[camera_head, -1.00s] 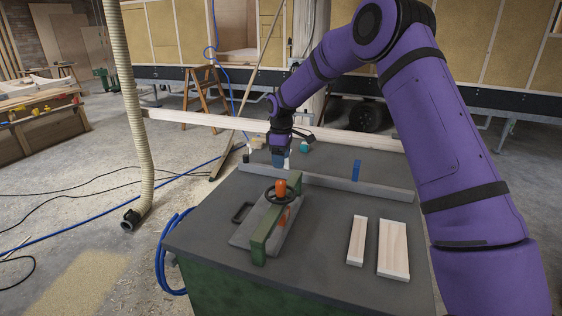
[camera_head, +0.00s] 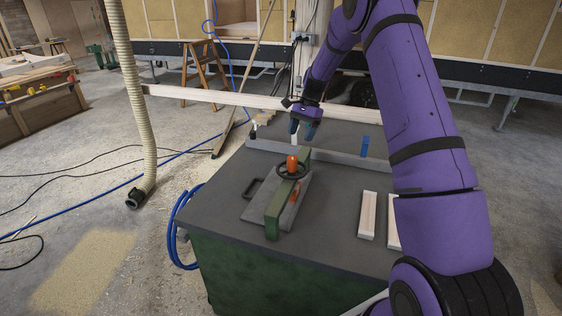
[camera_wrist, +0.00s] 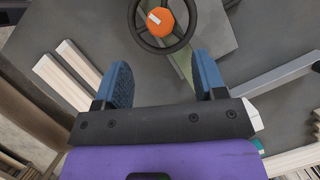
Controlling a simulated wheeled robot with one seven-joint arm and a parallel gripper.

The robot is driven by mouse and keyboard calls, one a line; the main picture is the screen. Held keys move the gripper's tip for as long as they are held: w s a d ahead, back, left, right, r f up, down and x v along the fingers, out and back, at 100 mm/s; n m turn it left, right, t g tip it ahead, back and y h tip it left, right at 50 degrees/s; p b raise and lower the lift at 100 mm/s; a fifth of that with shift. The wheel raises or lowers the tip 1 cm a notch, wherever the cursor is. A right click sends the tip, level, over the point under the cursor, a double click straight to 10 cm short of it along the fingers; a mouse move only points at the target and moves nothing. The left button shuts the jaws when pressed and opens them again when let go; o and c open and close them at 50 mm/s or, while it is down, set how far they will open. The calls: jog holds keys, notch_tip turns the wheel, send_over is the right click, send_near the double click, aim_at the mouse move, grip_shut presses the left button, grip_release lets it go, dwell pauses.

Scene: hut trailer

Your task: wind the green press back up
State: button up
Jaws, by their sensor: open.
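The green press (camera_head: 279,213) stands on the dark bench top, with a black handwheel (camera_head: 292,171) and an orange knob (camera_head: 292,161) on top of it. In the wrist view the wheel (camera_wrist: 161,22) and the orange hub (camera_wrist: 160,21) show at the top, partly cut off by the edge. My gripper (camera_head: 303,128) is above the bench, beyond the press. In the wrist view my gripper (camera_wrist: 164,82) is open and empty. Its blue fingers are apart from the wheel, which lies ahead of and between them.
Two pale wood strips lie right of the press, one of them (camera_head: 368,214) clear in view. A grey fence bar (camera_head: 330,156) with blue tape crosses the bench behind it. A black handle (camera_head: 253,188) is left. A blue hose (camera_head: 181,232) hangs on the bench's left side.

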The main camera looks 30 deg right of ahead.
aim_at(292, 156)
jog(key=x, duration=1)
jog(key=shift+a+f, duration=0.15)
jog(key=shift+f, duration=0.25)
jog(key=c, duration=0.9)
jog(key=shift+n, duration=0.3)
jog(key=n+g, duration=0.1)
jog(key=n, duration=0.1)
jog(key=n+h, duration=0.1)
jog(key=n, duration=0.1)
jog(key=shift+n+g, duration=0.3)
jog(key=shift+g, duration=0.1)
jog(key=n+h, duration=0.1)
jog(key=n, duration=0.3)
jog(key=shift+g, duration=0.3)
jog(key=shift+w+r+n+h, duration=0.1)
jog(key=shift+n+h, duration=0.2)
